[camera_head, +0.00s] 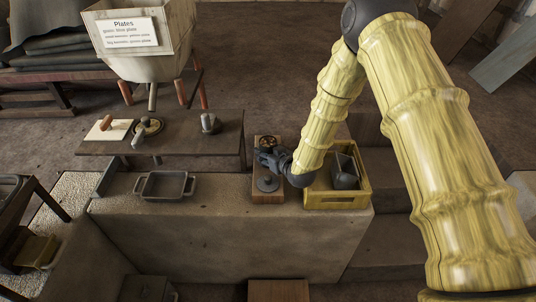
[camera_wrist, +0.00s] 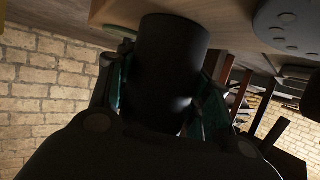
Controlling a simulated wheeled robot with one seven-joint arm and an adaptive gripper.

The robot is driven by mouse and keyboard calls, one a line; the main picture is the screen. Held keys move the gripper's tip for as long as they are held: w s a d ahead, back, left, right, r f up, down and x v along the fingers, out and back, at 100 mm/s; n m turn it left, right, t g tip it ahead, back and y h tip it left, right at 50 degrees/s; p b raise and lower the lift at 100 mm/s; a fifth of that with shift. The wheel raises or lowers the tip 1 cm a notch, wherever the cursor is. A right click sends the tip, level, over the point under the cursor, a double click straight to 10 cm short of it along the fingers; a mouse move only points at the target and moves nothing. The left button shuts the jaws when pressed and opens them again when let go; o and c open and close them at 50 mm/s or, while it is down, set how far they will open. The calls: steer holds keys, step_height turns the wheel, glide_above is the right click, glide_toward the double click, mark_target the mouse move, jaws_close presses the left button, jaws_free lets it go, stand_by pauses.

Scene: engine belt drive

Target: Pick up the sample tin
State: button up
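A dark cylinder, which looks like the sample tin (camera_wrist: 170,65), stands between the fingers of my gripper (camera_wrist: 172,85) in the wrist view. The fingers, with teal inner pads, lie along its left and right sides, and narrow gaps seem to show near the tips. Its far end meets a wooden surface. In the head view my gripper (camera_head: 268,160) is low over a small wooden board (camera_head: 267,198) on the stone block. The tin cannot be made out there, hidden by the gripper.
A yellow crate (camera_head: 337,200) with grey items stands just right of my gripper. A grey tray (camera_head: 165,186) sits left on the stone block (camera_head: 220,225). A dark round part (camera_head: 267,184) is on the board. A wooden bench (camera_head: 190,128) is behind.

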mark_target(265, 143)
steer(key=c, duration=0.5)
steer(key=shift+r+b, duration=0.35)
steer(key=shift+r, duration=0.4)
steer(key=shift+r+b, duration=0.35)
steer(key=shift+r, duration=0.6)
steer(key=s+d+b, duration=0.1)
steer(key=s, duration=0.4)
steer(key=s+r+b, duration=0.1)
steer(key=s, duration=0.4)
steer(key=s+d+b, duration=0.1)
steer(key=s, duration=0.4)
steer(key=shift+s+d+r, duration=0.3)
steer(key=shift+s, duration=0.1)
